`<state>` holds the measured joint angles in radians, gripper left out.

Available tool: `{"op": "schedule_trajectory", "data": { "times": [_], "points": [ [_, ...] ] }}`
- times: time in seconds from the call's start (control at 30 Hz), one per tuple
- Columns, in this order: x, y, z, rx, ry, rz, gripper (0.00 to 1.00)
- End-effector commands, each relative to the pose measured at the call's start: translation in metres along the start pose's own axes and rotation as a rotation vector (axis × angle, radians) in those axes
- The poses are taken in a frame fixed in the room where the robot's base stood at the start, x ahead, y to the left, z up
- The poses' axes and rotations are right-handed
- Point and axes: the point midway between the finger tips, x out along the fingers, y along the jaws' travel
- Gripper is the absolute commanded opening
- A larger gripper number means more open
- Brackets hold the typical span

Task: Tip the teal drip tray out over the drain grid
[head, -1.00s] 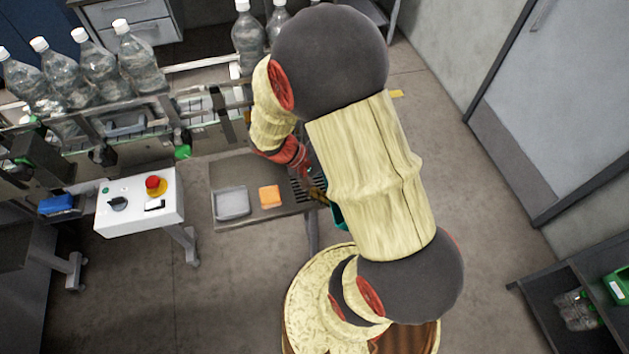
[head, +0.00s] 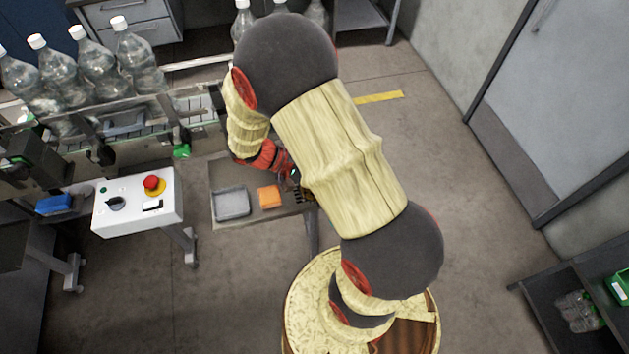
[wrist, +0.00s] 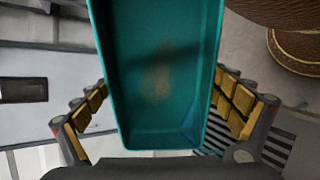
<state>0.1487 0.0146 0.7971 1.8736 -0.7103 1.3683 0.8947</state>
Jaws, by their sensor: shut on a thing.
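The teal drip tray (wrist: 130,105) fills the middle of the wrist view, its open inside facing the camera. A brownish smear marks its floor, and a darker blue patch lies in its lower right corner. My gripper (wrist: 162,82) is shut on the tray, with yellow-padded fingers on both its sides. The drain grid (wrist: 272,150) shows as dark and light slats at the lower right of the wrist view, partly behind the right finger. In the head view a strip of the grid (head: 303,196) shows at the side table's right end. My arm hides the tray there.
The side table (head: 228,171) holds a grey tray (head: 232,204) and an orange sponge-like block (head: 270,197). A white control box (head: 135,205) with a red button stands left. Several bottles (head: 97,72) line the conveyor behind. The floor right of my arm is clear.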

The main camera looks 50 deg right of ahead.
Motion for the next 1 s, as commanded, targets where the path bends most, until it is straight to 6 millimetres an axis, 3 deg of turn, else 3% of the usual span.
{"op": "schedule_trajectory", "data": {
  "times": [1.0],
  "points": [
    [-0.013, -0.006, -0.003, -0.001, -0.056, 0.161, 0.57]
  ]
}}
